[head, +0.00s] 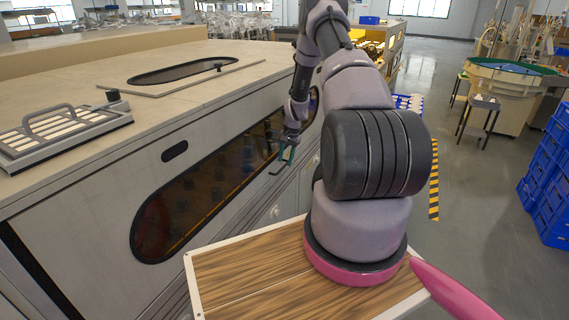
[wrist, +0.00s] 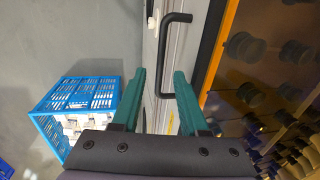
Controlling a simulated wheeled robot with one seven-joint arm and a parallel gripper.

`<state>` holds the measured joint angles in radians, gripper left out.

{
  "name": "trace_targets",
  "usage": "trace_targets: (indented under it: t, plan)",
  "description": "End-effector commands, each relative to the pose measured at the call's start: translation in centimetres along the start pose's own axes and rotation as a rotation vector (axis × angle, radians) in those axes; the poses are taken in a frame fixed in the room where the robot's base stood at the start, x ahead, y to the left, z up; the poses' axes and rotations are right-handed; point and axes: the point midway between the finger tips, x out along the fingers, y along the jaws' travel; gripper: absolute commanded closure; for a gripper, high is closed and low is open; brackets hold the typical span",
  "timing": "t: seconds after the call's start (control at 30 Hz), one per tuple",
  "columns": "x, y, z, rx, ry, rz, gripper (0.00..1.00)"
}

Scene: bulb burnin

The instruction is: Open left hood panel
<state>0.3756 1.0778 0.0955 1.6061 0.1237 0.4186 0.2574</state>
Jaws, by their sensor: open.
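The hood panel is a pale cabinet side with a long dark window (head: 190,195) in the head view. The wrist view shows the window (wrist: 262,95) with an orange edge at right and dark round shapes behind it. A black bar handle (wrist: 163,50) stands on the pale panel beside that edge. My gripper (wrist: 160,74) is open, its teal fingers either side of the handle's lower end, with visible gaps. In the head view my gripper (head: 287,153) is close to the panel front, and the handle (head: 277,169) shows partly beside it. The panel looks shut.
A blue and white crate (wrist: 75,108) stands on the floor left of my gripper in the wrist view. A grey rack with a handle (head: 60,135) lies on the cabinet top. Blue crates (head: 550,180) are stacked at far right. Grey floor is clear between.

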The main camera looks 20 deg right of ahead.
Motion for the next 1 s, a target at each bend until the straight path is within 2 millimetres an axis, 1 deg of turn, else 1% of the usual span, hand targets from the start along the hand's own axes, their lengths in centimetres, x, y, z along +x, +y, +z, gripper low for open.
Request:
trace_targets:
  t: [0.03, 0.1, 0.2, 0.5, 0.53, 0.57, 0.6, 0.63, 0.67, 1.0]
  plan:
    - [0.7, 0.0, 0.0, 0.000, -0.001, 0.000, 0.56]
    - [1.5, 0.0, 0.0, -0.001, 0.000, 0.000, 0.56]
    - [2.1, -0.1, 0.0, -0.001, 0.001, -0.001, 0.56]
    - [2.4, 0.0, 0.0, -0.001, 0.001, -0.001, 0.56]
    - [2.4, 0.0, 0.0, -0.001, 0.001, 0.000, 0.60]
    - [2.3, 0.0, 0.0, -0.001, 0.001, -0.001, 0.72]
    - [2.3, 0.0, 0.0, -0.001, 0.001, 0.000, 0.87]
    - [2.3, 0.0, 0.0, -0.001, 0.001, 0.000, 0.99]
    - [2.3, 0.0, 0.0, -0.001, 0.001, 0.000, 1.00]
    - [2.3, 0.0, 0.0, -0.001, 0.001, 0.000, 1.00]
